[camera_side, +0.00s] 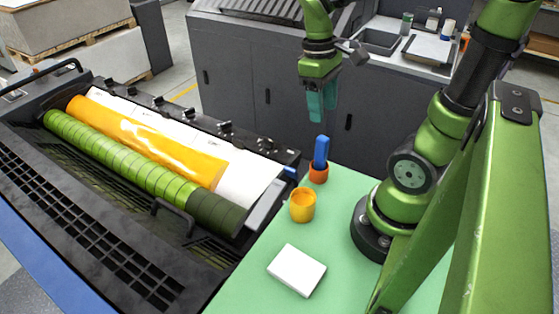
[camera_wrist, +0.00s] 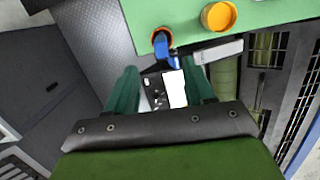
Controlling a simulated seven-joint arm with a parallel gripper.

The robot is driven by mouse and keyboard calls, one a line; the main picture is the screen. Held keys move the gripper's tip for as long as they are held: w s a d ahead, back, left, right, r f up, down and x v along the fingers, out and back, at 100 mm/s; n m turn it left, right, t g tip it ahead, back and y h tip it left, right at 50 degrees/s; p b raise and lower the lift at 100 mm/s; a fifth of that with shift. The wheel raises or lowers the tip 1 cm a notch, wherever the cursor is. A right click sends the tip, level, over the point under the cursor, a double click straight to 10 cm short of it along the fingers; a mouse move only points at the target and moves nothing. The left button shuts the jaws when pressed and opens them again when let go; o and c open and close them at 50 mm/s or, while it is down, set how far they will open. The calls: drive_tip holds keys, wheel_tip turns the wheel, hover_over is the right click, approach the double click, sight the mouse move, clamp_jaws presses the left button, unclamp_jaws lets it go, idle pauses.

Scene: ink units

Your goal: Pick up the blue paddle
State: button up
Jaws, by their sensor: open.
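The blue paddle (camera_side: 321,151) stands upright in a small orange-red holder (camera_side: 319,174) at the far edge of the green table. In the wrist view the paddle (camera_wrist: 163,48) shows ahead of the fingers, with its holder (camera_wrist: 160,36) behind it. My gripper (camera_side: 322,108) has teal fingers and points down above the paddle, apart from it. In the wrist view my gripper (camera_wrist: 158,76) is open, with nothing between its fingers.
A yellow-orange cup (camera_side: 302,205) stands close to the holder, and a white block (camera_side: 297,270) lies nearer on the green table (camera_side: 245,290). The printing press with green and yellow rollers (camera_side: 120,160) borders the table on the left. Grey cabinets (camera_side: 270,90) stand behind.

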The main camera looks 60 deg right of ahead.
sight(322, 138)
drive_tip(key=f, duration=0.7)
drive_tip(key=s+f, duration=0.1)
drive_tip(key=f, duration=0.2)
drive_tip(key=shift+a+f, duration=0.1)
drive_tip(key=shift+f, duration=0.1)
drive_tip(key=shift+c, duration=0.4)
clamp_jaws()
